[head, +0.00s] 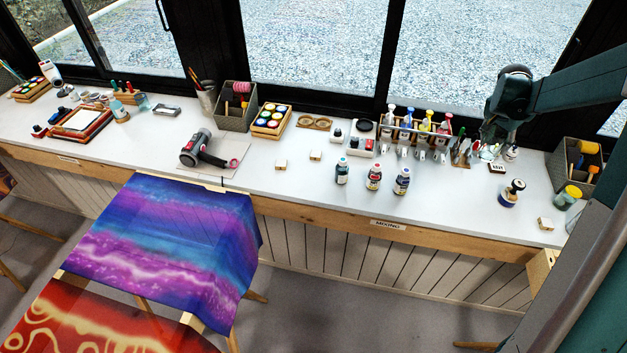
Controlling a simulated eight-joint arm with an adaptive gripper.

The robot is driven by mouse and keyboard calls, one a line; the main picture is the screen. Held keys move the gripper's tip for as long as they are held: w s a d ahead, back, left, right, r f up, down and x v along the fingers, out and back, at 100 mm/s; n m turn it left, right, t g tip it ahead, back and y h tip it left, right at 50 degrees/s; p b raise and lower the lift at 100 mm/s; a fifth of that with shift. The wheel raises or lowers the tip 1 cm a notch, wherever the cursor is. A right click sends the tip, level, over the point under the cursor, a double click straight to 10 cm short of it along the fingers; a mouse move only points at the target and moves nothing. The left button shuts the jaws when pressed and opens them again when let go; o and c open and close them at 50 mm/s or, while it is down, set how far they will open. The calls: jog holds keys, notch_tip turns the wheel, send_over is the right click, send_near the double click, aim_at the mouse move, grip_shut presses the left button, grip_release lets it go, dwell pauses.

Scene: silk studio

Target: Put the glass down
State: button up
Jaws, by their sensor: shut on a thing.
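My gripper (492,139) is at the right of the head view, pointing down over the back right of the white bench (455,205). It is shut on the glass, which is small and hard to make out here. A pale, glassy patch shows just below the fingers, among small tools, and I cannot tell whether it is the glass. The gap between the glass and the bench top cannot be judged.
Three bottles (373,177) stand near the front. Bare bench lies between them and the stamp.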

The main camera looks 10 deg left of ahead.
notch_tip(320, 180, up, 3)
jog(key=shift+a+f, duration=0.1)
jog(key=shift+f, duration=0.05)
jog(key=s+a+n+t+y+b, duration=0.15)
jog(key=a+n, duration=0.35)
jog(key=a, duration=2.9)
jog(key=s+a+n+y+b, duration=0.1)
jog(key=s+a, duration=0.4)
jog(key=a, duration=0.5)
jog(key=s+a+n+b, duration=0.15)
jog(key=s+a, duration=0.25)
jog(key=a, duration=0.7)
jog(key=s+a+n+y, duration=0.15)
jog(key=s+a, duration=0.35)
jog(key=a, duration=0.5)
jog(key=shift+h, duration=0.4)
jog(key=shift+a+f, duration=0.2)
jog(key=shift+f, duration=2.45)
notch_tip(320, 180, down, 6)
jog(key=b, duration=0.1)
